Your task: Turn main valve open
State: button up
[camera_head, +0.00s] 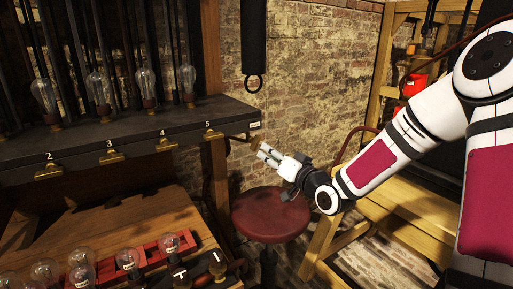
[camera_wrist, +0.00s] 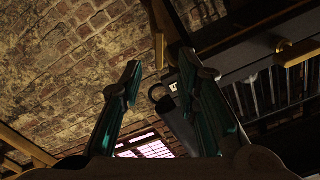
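I cannot pick out the main valve for certain in either view. My gripper (camera_head: 268,152) is in front of the brick wall, just right of the shelf's labelled end and above the red stool. In the wrist view my gripper (camera_wrist: 160,68) is open, with its two dark green fingers wide apart and nothing seen held between them.
A red tray (camera_head: 150,253) with bulbs is on the wooden bench below. A round red stool (camera_head: 270,214) stands below my gripper. A wooden frame (camera_head: 375,185) is at the right.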

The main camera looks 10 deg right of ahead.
aim_at(257, 145)
jog(key=x, duration=0.8)
jog(key=shift+b, duration=0.35)
jog(key=shift+s, duration=0.1)
grip_shut()
